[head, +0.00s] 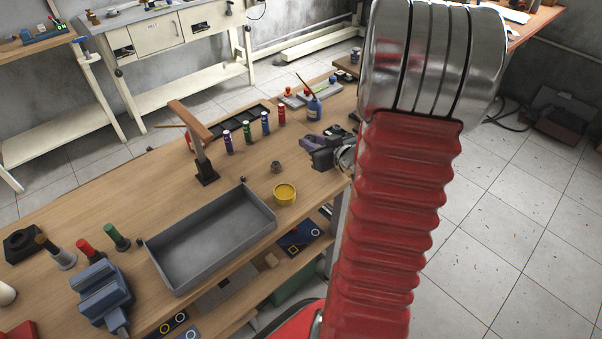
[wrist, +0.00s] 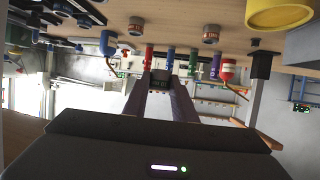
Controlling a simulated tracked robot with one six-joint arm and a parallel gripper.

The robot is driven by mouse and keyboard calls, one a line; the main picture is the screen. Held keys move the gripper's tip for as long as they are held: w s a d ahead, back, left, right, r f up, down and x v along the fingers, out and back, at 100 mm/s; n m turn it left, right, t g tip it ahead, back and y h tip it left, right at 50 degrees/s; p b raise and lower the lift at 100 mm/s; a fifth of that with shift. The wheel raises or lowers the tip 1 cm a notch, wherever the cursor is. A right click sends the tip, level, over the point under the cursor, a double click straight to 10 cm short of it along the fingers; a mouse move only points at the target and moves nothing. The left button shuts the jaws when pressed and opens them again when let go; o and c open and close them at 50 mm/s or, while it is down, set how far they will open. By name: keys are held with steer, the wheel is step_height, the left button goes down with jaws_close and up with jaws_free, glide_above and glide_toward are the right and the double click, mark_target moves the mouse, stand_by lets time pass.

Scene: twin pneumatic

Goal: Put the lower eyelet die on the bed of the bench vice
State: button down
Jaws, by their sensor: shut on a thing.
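My gripper (head: 314,150) reaches out from behind my red arm over the right part of the bench in the head view. In the wrist view its two long fingers (wrist: 160,82) are shut on a small dark piece (wrist: 161,88), which I take to be the lower eyelet die; its shape is hard to make out. In the head view the held piece cannot be told from the dark fingers. The blue-grey bench vice (head: 102,296) stands at the bench's near left, far from my gripper. Its bed is too small to make out clearly.
A grey open tray (head: 210,240) lies between gripper and vice. A yellow cup (head: 285,194), a small grey cylinder (head: 277,167), a hammer-like stand (head: 204,165) and several coloured bottles (head: 247,130) stand nearby. Green (head: 116,237) and red (head: 88,250) handled tools stand behind the vice.

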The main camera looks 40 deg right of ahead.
stand_by(0.3)
glide_above(312, 172)
steer(key=shift+a+f, duration=0.1)
steer(key=shift+f, duration=2.8)
steer(key=shift+f, duration=2.1)
steer(key=c, duration=1.5)
jaws_free()
steer(key=shift+f, duration=0.1)
steer(key=shift+o, duration=0.2)
